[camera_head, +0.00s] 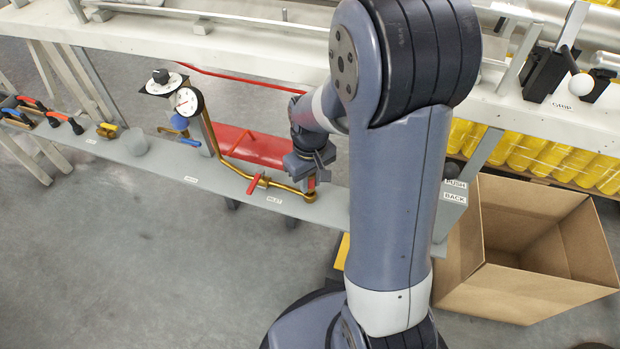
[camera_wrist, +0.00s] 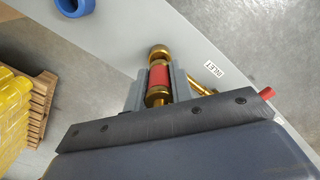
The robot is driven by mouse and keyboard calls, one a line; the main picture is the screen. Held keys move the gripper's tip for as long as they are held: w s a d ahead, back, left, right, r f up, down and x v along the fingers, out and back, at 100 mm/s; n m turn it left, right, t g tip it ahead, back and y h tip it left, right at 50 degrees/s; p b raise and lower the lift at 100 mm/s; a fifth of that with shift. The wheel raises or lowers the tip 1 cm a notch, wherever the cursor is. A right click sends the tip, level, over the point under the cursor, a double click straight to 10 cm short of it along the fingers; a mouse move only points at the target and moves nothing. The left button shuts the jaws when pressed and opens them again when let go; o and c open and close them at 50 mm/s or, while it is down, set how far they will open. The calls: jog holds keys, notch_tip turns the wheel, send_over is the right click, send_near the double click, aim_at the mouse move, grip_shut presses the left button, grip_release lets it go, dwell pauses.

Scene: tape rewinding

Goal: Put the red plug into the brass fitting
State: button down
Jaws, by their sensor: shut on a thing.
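My gripper (camera_head: 312,173) is over the right part of the grey bench, pointing down. In the wrist view its two grey fingers (camera_wrist: 157,76) are shut on the red plug (camera_wrist: 160,76), one on each side. The plug has brass bands at its ends. In the head view a little of the red plug (camera_head: 311,183) shows under the gripper. The brass fitting (camera_head: 309,196) is directly below, at the right end of the brass pipe. In the wrist view a round brass end (camera_wrist: 158,52) is in line with the plug. I cannot tell how deep the plug sits.
The brass pipe (camera_head: 226,158) has a red lever (camera_head: 255,184) and a dial gauge (camera_head: 188,101). A red sheet-like thing (camera_head: 255,147) lies behind it. A cardboard box (camera_head: 525,240) stands at the right. A blue ring (camera_wrist: 75,5) is at the wrist view's top left.

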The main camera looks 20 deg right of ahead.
jog(key=shift+f+b, duration=0.6)
jog(key=shift+f, duration=0.4)
jog(key=c, duration=1.1)
grip_release()
jog(key=shift+c, duration=0.2)
jog(key=shift+r, duration=0.1)
notch_tip(320, 180, up, 11)
jog(key=p, duration=0.3)
jog(key=shift+p, duration=0.3)
jog(key=shift+f+b, duration=1.55)
jog(key=shift+f, duration=3.65)
jog(key=shift+f, duration=0.15)
